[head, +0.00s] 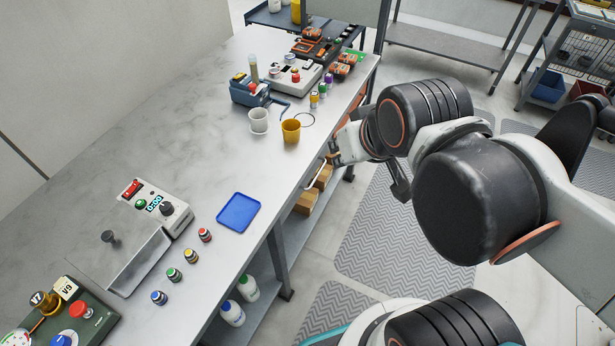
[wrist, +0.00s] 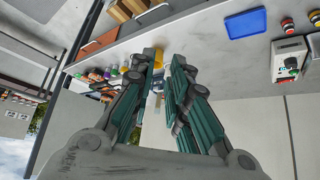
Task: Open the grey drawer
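In the wrist view a pale grey panel (wrist: 155,14), which looks like the front of the grey drawer, sits under the bench edge beside an orange drawer front (wrist: 98,43). It looks closed, though I cannot be sure. In the head view an orange front (head: 362,98) shows under the bench edge; my arm hides part of this side. My gripper (wrist: 164,62) is open and empty, its two green-lined fingers apart. In the head view it is beside the bench's right edge, partly hidden by my arm, and apart from the grey panel.
On the bench (head: 150,100) stand a white cup (head: 258,121) and a yellow cup (head: 291,131) near the edge, a blue tray (head: 238,212), small bottles and devices. Brown boxes (head: 305,202) lie on the shelf below. The floor (head: 385,225) beside the bench is clear.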

